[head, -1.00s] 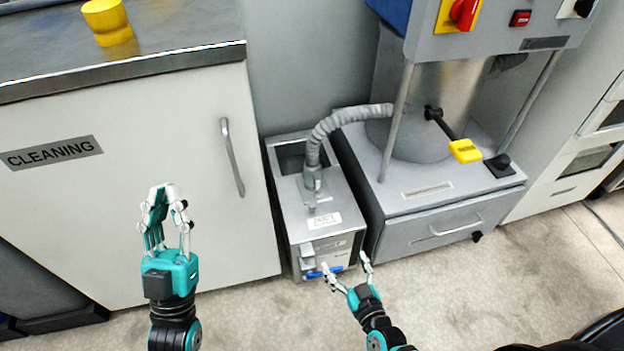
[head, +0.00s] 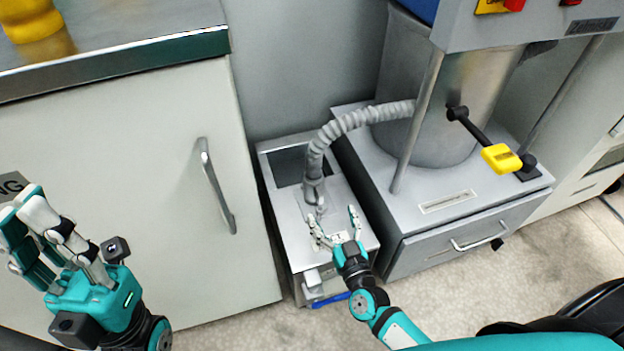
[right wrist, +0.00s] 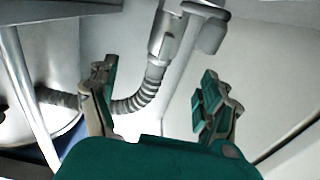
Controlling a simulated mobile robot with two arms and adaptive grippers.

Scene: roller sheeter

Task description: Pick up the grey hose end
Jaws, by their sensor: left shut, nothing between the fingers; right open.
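The grey ribbed hose (head: 330,135) runs from the steel drum of the machine down to the top of a small grey box unit. Its grey end (head: 314,190) stands upright on that unit; in the right wrist view the end (right wrist: 165,38) shows at the top middle, beyond the fingers. My right gripper (head: 335,228) is open just in front of the hose end and apart from it; its two fingers (right wrist: 155,95) stand on either side of the hose in the wrist view. My left gripper (head: 45,235) is shut and empty in front of the white cabinet.
The box unit (head: 285,215) stands between the white cabinet (head: 120,170) and the drawer base (head: 450,245) of the machine. A steel post (head: 418,120) and a yellow-ended lever (head: 501,158) stand right of the hose. A yellow container (head: 35,22) sits on the counter.

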